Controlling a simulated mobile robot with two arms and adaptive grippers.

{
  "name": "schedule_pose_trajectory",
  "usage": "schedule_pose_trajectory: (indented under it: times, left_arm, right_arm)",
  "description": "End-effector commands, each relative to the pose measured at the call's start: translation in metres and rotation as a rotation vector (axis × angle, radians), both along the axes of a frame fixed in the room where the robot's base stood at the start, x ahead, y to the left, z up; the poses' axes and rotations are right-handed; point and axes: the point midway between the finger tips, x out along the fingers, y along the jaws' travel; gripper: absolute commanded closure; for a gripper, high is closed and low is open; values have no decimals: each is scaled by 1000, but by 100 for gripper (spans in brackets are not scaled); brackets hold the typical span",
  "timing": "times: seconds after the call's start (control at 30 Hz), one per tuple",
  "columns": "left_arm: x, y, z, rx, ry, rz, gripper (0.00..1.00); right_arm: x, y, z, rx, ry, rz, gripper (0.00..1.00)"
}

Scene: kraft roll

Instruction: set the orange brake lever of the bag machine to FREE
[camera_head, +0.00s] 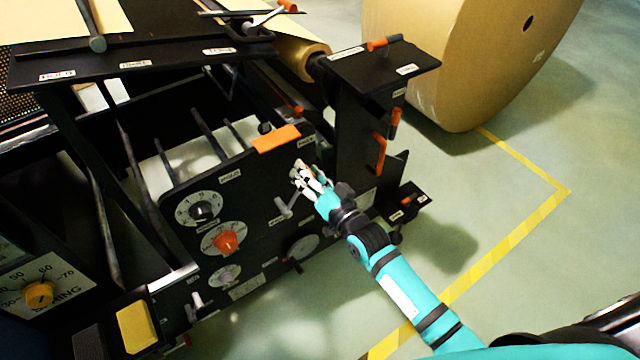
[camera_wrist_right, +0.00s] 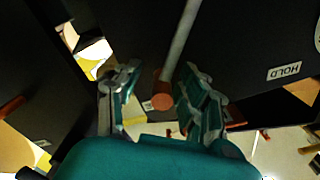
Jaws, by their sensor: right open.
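My right gripper (camera_head: 306,178) is at the right edge of the bag machine's black front panel (camera_head: 255,190). In the right wrist view, my right gripper (camera_wrist_right: 152,90) has its fingers spread apart. A lever with a grey rod and a round orange end (camera_wrist_right: 161,102) lies between the fingers, with no clear grip on it. In the head view the fingers mostly hide this lever; only a bit of orange (camera_head: 317,172) shows beside them. A white HOLD label (camera_wrist_right: 285,71) is on the dark panel to the right of the rod. No FREE label is readable. My left gripper is out of view.
An orange plate (camera_head: 276,138) is on the panel's top edge. A red-orange dial knob (camera_head: 226,241) and a grey crank (camera_head: 289,205) are on the panel. Orange handles (camera_head: 379,152) are on the post to the right. A large kraft roll (camera_head: 470,60) stands behind; floor at right is open.

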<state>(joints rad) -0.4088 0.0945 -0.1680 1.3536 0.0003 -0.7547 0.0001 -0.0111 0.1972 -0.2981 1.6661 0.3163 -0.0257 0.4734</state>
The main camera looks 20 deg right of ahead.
Motion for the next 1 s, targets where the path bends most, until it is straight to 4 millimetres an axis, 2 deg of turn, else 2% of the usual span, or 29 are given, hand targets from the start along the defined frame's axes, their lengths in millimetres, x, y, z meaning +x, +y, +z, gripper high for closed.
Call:
schedule_pose_trajectory:
  times: [0.3,0.5,0.7,1.0]
  left_arm:
    - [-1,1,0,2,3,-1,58]
    - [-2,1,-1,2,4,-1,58]
    - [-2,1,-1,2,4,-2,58]
    - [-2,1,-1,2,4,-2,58]
  right_arm:
    - [-60,-20,-2,-3,5,0,59]
    - [-94,-31,-2,-2,6,0,59]
    - [-107,-36,-1,-2,2,-1,59]
    - [-108,-36,-1,-2,2,-1,59]
